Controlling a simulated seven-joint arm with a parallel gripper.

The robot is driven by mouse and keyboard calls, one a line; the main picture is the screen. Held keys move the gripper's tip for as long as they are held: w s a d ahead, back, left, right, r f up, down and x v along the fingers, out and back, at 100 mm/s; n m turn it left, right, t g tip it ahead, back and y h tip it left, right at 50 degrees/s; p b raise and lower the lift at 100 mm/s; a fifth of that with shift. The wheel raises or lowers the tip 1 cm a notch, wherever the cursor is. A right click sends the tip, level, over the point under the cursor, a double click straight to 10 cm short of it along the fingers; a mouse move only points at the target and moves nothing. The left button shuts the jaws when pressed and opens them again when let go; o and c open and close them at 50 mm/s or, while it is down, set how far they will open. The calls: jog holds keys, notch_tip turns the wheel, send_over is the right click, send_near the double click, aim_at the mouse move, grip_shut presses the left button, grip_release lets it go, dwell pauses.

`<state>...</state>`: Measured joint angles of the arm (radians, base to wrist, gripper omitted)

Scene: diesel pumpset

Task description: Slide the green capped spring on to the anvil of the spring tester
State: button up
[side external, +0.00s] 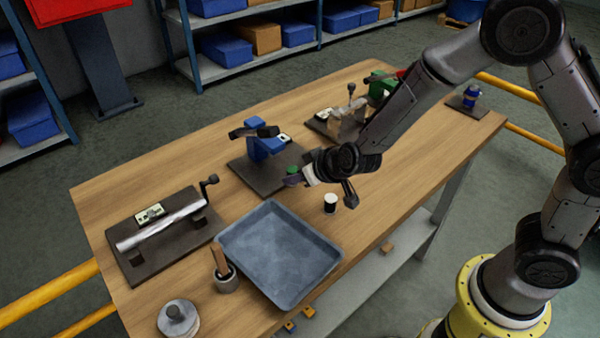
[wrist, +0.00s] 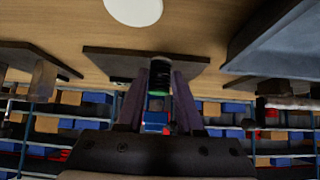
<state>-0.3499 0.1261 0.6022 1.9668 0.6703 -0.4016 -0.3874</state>
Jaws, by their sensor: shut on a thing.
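The green capped spring shows its green cap (side external: 292,169) at the tip of my gripper (side external: 297,178) in the side view. In the wrist view my gripper (wrist: 160,82) is shut on the spring's dark coil (wrist: 159,72), with a strip of green (wrist: 157,93) between the fingers. The spring tester has a blue body (side external: 264,149) with a black arm on top and stands on a dark base plate (side external: 250,177). The held spring is at the near right side of the tester. Whether it touches the anvil cannot be told; the anvil is not clearly visible.
A black cylinder with a white top (side external: 330,203) stands close to my gripper. A grey tray (side external: 280,252) lies in front of the tester.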

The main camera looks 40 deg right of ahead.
jog(key=shift+w+f, duration=0.3)
jog(key=shift+w, duration=2.95)
jog(key=shift+f, duration=0.15)
jog(key=o, duration=1.1)
jog(key=shift+c, duration=0.2)
jog(key=shift+s, duration=0.1)
jog(key=shift+v, duration=2.95)
jog(key=s+r, duration=0.4)
jog(key=r, duration=1.1)
